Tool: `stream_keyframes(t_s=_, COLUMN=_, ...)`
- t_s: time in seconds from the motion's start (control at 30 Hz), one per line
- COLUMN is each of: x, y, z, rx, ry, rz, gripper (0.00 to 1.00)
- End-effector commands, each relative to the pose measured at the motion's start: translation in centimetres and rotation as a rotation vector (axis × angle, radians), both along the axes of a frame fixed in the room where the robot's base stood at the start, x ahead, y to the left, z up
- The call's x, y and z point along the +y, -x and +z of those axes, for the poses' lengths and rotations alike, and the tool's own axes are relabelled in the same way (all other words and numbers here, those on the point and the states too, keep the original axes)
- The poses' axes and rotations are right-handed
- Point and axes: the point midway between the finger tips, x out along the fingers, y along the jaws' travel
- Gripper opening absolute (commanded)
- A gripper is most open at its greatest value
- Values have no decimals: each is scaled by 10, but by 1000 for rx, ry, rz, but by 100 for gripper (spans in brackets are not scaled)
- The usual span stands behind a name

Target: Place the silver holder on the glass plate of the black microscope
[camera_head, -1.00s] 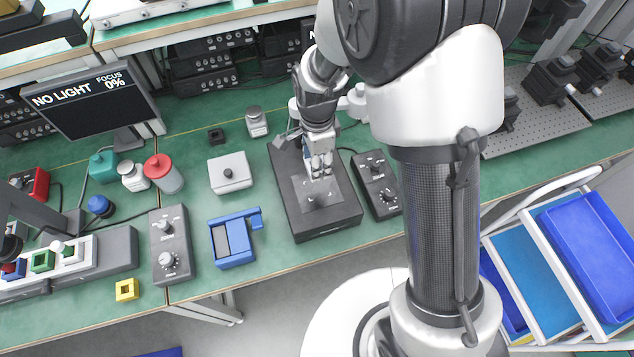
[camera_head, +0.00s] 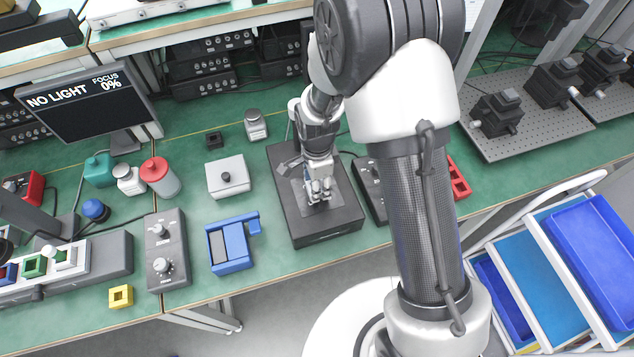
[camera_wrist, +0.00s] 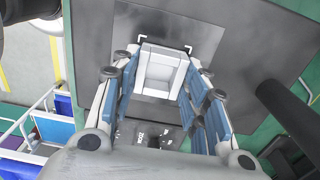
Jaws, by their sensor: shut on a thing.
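The black microscope (camera_head: 325,230) stands on the green bench, and its glass plate (camera_head: 334,200) lies on top of its base. My gripper (camera_head: 319,190) is over the plate, low and pointing down. In the wrist view its blue-padded fingers (camera_wrist: 160,85) are on both sides of the silver holder (camera_wrist: 160,72), shut on it. The holder lies over the glass plate (camera_wrist: 205,32), near white corner marks. I cannot tell whether it touches the plate. In the head view the holder is largely hidden by my fingers.
A blue holder (camera_head: 232,250), a grey box (camera_head: 228,178) and a knob box (camera_head: 166,255) stand left of the microscope. Another control box (camera_head: 369,180) is close on its right. The monitor (camera_head: 85,100) reads "NO LIGHT, FOCUS 0%". A cart with blue bins (camera_head: 590,240) is at right.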

Motion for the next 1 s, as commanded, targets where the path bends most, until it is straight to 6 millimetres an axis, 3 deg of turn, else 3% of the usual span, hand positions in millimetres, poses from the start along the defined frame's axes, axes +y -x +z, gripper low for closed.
stream_keyframes(t_s=0.07, x=0, y=0, z=-4, rx=0, ry=0, rz=0, gripper=14)
stream_keyframes(t_s=0.1, x=0, y=0, z=-3, rx=1, ry=0, rz=0, gripper=44)
stream_keyframes(t_s=0.37, x=0, y=0, z=-3, rx=1, ry=0, rz=0, gripper=61)
stream_keyframes(t_s=0.77, x=0, y=0, z=3, rx=0, ry=0, rz=0, gripper=61)
stream_keyframes(t_s=1.0, x=0, y=-1, z=47, rx=-4, ry=-1, rz=0, gripper=61)
